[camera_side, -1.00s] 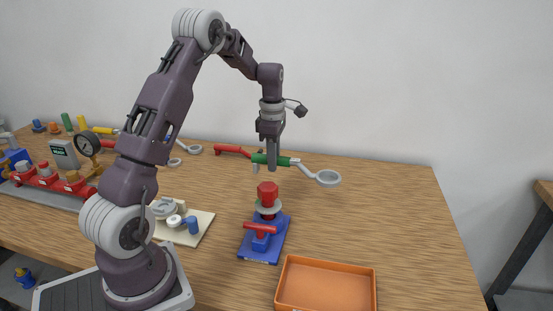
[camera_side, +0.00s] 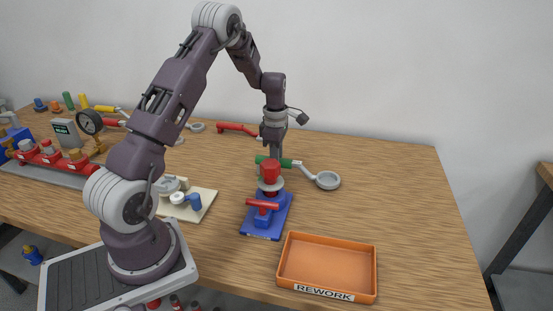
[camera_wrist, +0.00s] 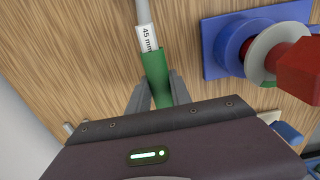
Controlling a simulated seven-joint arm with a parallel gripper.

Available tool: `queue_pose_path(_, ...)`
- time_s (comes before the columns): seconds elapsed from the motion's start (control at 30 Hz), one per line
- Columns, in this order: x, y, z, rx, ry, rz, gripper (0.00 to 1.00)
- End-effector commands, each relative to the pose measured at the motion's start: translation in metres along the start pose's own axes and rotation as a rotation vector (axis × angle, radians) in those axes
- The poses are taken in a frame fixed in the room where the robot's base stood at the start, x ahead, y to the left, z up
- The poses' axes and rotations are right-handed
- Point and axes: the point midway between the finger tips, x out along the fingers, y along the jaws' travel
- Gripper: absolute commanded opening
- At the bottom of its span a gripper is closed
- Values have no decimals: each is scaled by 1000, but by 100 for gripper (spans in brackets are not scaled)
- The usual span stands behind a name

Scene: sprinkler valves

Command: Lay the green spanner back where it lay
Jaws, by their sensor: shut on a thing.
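The green spanner (camera_side: 305,171) has a green handle and a grey ring end (camera_side: 327,181) that points right in the side view. My gripper (camera_side: 271,157) is shut on its green handle, behind the red-topped valve on the blue stand. The wrist view shows the handle (camera_wrist: 156,72) between my fingers (camera_wrist: 160,95), with a "45 mm" label near the grey shaft. The ring end is outside the wrist view. The spanner is low over the bare wood; I cannot tell whether it touches the table.
The blue valve stand (camera_side: 262,223) with its red hex top (camera_side: 270,171) stands just in front of the spanner. A red-handled spanner (camera_side: 236,128) lies behind. An orange REWORK tray (camera_side: 328,268) is at the front. The table to the right is clear.

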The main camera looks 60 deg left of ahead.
Motion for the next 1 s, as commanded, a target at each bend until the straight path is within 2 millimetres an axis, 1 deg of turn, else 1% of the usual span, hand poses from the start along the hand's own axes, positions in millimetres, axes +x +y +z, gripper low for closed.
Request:
queue_pose_path(0.73, 8, 0, 0, 0, -1, 0, 0)
queue_pose_path(0.77, 9, 0, 0, 0, -1, 0, 27)
queue_pose_path(0.8, 8, 0, 0, 0, -1, 1, 35)
queue_pose_path(0.87, 8, 0, 0, 0, -1, 1, 47)
queue_pose_path(0.9, 8, 0, 0, 0, -1, 0, 51)
queue_pose_path(1.0, 8, 0, 0, 0, -1, 0, 51)
